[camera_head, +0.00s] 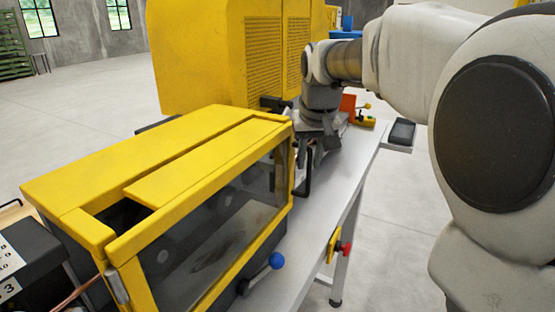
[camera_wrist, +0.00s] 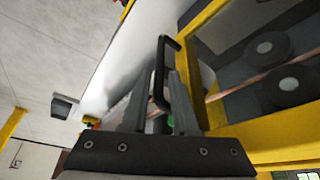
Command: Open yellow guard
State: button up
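The yellow guard (camera_head: 170,160) is a yellow-framed cover with clear window panels on the machine at the left of the head view. It looks closed. Its frame also shows at the right of the wrist view (camera_wrist: 205,22). A black bar handle (camera_head: 306,178) stands at the guard's far right corner. In the wrist view the handle (camera_wrist: 160,62) rises between my two fingers. My gripper (camera_head: 320,150) points down at the handle. In the wrist view my gripper (camera_wrist: 160,80) is open, with a gap between the fingers. Whether a finger touches the handle is unclear.
A blue-knobbed lever (camera_head: 276,261) sticks out at the front below the guard. A red knob (camera_head: 346,248) is on the table's side. A large yellow cabinet (camera_head: 205,55) stands behind. The grey tabletop (camera_head: 335,190) right of the guard is mostly clear.

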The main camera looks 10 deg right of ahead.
jog(key=shift+x, duration=1.9)
grip_shut()
